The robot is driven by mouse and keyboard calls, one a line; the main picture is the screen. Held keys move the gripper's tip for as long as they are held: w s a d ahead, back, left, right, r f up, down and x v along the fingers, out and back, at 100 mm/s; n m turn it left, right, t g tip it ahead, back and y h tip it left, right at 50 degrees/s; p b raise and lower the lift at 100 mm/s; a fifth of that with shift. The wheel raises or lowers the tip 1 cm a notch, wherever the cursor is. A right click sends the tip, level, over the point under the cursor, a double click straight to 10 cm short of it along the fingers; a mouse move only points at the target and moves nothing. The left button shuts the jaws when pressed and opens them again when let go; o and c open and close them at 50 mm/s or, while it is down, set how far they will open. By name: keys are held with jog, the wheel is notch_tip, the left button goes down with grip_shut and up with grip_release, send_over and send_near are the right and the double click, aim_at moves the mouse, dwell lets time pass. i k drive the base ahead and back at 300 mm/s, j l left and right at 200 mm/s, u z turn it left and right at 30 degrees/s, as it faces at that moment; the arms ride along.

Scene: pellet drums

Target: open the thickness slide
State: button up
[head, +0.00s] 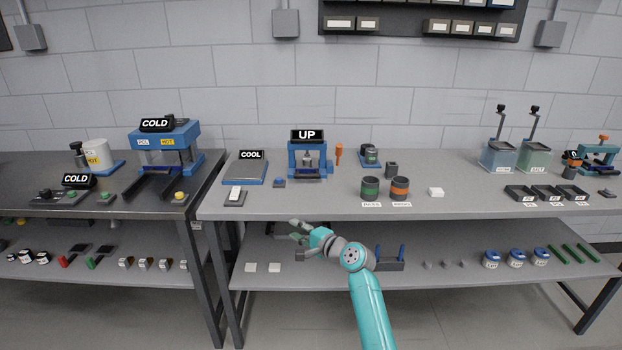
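I cannot make out for certain which part is the thickness slide; no label in view names it. Candidates with small moving parts are the blue press marked UP (308,160) at the middle back of the right bench and the blue and teal device (598,155) at its far right end. My gripper (290,240) is in front of the right bench's front edge, low and left of the middle, apart from both. Its fingers look spread and empty.
A left bench (100,205) holds a blue COLD press (165,142). The lower shelf holds small parts.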

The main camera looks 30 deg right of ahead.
aim_at(302, 172)
jog(key=i+l, duration=0.15)
jog(key=l, duration=0.15)
jog(key=i+l, duration=0.1)
jog(key=l, duration=0.25)
jog(key=i+l, duration=0.15)
jog(key=l, duration=0.15)
jog(key=i+l, duration=0.15)
jog(key=l, duration=0.15)
